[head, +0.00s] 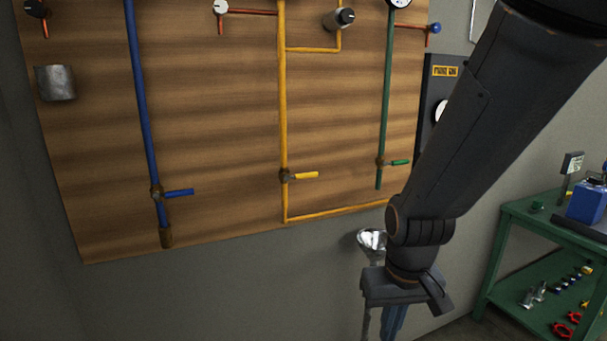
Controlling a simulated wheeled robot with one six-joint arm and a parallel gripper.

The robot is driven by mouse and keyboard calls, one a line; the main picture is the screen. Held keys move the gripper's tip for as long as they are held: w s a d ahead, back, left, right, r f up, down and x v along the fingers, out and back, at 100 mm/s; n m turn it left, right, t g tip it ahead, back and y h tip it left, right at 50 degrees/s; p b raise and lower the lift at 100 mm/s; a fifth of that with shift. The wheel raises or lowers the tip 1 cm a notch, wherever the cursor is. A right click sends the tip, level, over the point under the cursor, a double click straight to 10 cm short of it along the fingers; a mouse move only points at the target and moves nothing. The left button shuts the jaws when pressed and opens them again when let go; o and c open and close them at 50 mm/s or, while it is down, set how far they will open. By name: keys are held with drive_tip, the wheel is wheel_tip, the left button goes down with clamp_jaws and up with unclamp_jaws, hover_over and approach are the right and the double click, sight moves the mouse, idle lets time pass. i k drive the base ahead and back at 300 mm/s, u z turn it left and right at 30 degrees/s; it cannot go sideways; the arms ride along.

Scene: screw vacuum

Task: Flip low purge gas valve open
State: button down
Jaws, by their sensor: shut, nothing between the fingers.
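Three lever valves sit on pipes on the wooden wall panel (220,120). The blue lever (180,192) is on the blue pipe, the yellow lever (305,175) on the yellow pipe, and the green lever (400,162) on the green pipe. All three levers point right, roughly across their vertical pipes. No readable label shows which is the low purge gas valve. My gripper (392,322) hangs at the bottom, right of centre, pointing down. It is shut and empty, below the panel and apart from all three levers. Its fingertips are partly cut off by the picture's lower edge.
A shiny metal piece (371,240) shows just behind my gripper. A green workbench (515,222) with several small parts stands at the right. A dark box (445,90) with a yellow label is partly behind my arm. Space before the panel's left and middle looks clear.

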sight(286, 177)
drive_tip(key=k, duration=0.5)
drive_tip(key=z, duration=0.9)
drive_tip(key=i, duration=0.75)
drive_tip(key=u, duration=0.95)
